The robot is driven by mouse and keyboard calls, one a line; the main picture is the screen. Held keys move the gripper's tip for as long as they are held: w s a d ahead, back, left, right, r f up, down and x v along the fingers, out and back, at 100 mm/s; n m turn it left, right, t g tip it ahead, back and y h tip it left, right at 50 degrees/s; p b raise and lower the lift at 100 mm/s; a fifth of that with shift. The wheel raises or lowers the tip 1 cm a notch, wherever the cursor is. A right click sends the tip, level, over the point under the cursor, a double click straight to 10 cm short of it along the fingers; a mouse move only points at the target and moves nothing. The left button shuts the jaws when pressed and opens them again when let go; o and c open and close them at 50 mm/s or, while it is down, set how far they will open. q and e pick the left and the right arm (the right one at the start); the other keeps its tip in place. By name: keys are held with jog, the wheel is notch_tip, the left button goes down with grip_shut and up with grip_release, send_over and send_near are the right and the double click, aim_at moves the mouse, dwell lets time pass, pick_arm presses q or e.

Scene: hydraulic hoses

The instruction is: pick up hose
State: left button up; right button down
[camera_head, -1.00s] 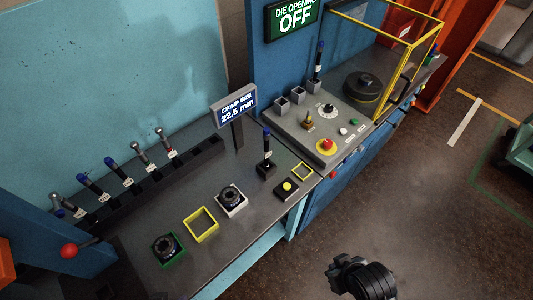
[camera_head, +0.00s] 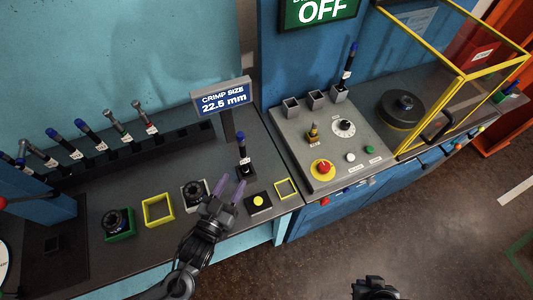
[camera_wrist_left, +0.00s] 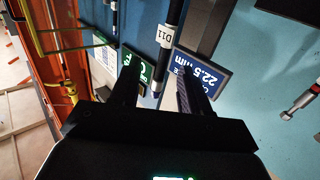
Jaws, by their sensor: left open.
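A short black hose (camera_head: 241,146) with a blue top end and a white label stands upright in a small black holder on the bench. My left gripper (camera_head: 229,188) is open and empty just in front of that holder, its fingers pointing at the hose. In the left wrist view a labelled black hose (camera_wrist_left: 172,22) shows beyond and between the two spread fingers; I see no contact. More hoses (camera_head: 87,135) lean in a black rack at the back left. The dark end of my right arm (camera_head: 375,289) shows at the bottom edge; its fingers cannot be made out.
A crimp size display (camera_head: 223,98) reading 22.5 mm stands behind the hose. A grey control panel (camera_head: 317,170) and yellow-framed cage (camera_head: 460,75) are at right.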

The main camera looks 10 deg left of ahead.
aim_at(242, 157)
pick_arm(q)
jog(key=w, duration=0.4)
jog(key=shift+w+a+r, duration=0.25)
jog(key=shift+w+r, duration=0.05)
jog(key=shift+w, duration=0.1)
jog(key=shift+w+d, duration=0.2)
jog(key=shift+w, duration=1.25)
jog(key=shift+w+d, duration=0.2)
jog(key=shift+w, duration=1.2)
pick_arm(e)
jog(key=shift+s+a, duration=0.5)
jog(key=shift+a, duration=0.15)
pick_arm(q)
grip_shut()
pick_arm(e)
jog(key=shift+a, duration=0.1)
